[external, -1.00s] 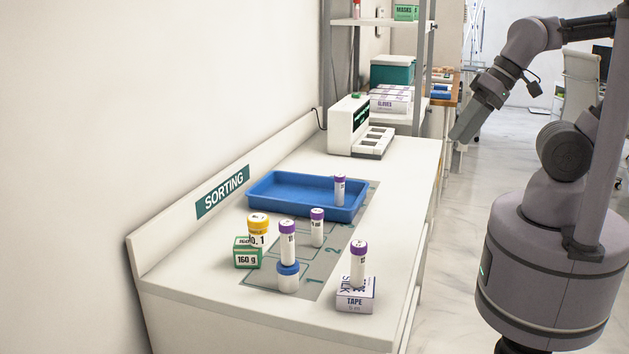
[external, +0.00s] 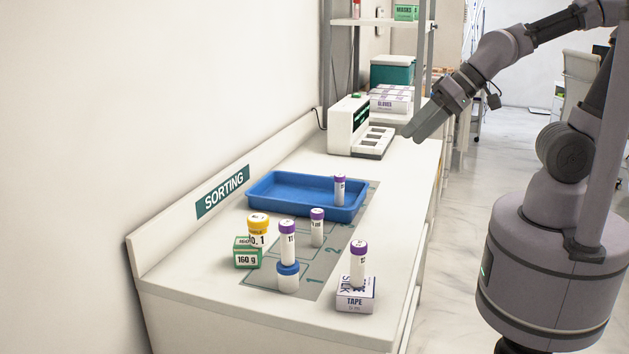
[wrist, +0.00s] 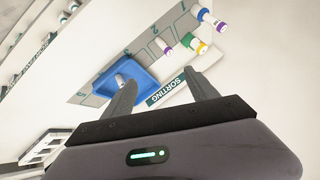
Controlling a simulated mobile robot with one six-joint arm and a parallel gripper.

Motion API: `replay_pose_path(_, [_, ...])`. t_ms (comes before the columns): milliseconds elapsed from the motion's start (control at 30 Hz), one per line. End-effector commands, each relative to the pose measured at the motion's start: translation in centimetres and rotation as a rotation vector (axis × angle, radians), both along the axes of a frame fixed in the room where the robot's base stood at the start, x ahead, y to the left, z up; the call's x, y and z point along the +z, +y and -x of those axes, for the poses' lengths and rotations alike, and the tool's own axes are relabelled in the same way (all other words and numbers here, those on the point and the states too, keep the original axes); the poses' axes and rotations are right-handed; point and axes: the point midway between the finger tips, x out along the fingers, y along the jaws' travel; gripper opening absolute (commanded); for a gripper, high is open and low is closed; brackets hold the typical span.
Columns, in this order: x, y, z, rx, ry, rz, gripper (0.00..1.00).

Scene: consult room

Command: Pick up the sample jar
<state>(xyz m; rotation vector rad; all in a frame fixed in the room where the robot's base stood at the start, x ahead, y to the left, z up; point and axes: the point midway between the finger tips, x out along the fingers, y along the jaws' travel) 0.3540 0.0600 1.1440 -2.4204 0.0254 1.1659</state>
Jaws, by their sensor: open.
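The jar with a yellow lid (external: 258,222), which appears to be the sample jar, stands upright on a green-and-white box (external: 247,254) at the near left of the counter. Its yellow lid also shows in the wrist view (wrist: 203,48), small and far off. A white jar with a blue lid (external: 288,279) stands to its right, with a purple-capped tube (external: 288,243) upright on top. My gripper (external: 408,133) is open and empty, over the far right edge of the counter near the white device, well away from both jars. Its two separated fingers show in the wrist view (wrist: 165,88).
A blue tray (external: 262,199) holds a purple-capped tube (external: 340,190). Another tube (external: 317,228) stands on the grey mat, and one (external: 358,265) on a tape box (external: 356,296). A white device (external: 347,125) and shelving stand at the far end.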

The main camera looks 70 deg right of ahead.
Motion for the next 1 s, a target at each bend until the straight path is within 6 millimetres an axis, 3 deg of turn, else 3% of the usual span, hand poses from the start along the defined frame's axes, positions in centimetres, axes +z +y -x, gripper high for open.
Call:
replay_pose_path(33, [-1.5, 1.4, -3.7, 0.0, -0.051, 0.001, 0.67])
replay_pose_path(100, [-3.1, 3.2, -9.0, -0.025, -0.174, 0.009, 0.67])
replay_pose_path(200, [-6.2, 5.7, -14.6, -0.056, -0.353, 0.055, 0.67])
replay_pose_path(300, [-9.6, 8.5, -17.5, -0.045, -0.541, 0.144, 0.67])
replay_pose_path(367, [-11.5, 10.2, -17.9, -0.011, -0.647, 0.206, 0.67])
replay_pose_path(500, [-14.8, 14.2, -16.5, 0.113, -0.837, 0.325, 0.67])
replay_pose_path(667, [-16.2, 16.3, -15.5, 0.194, -0.924, 0.379, 0.67])
replay_pose_path(1000, [-16.1, 17.8, -23.0, 0.195, -0.932, 0.381, 0.67])
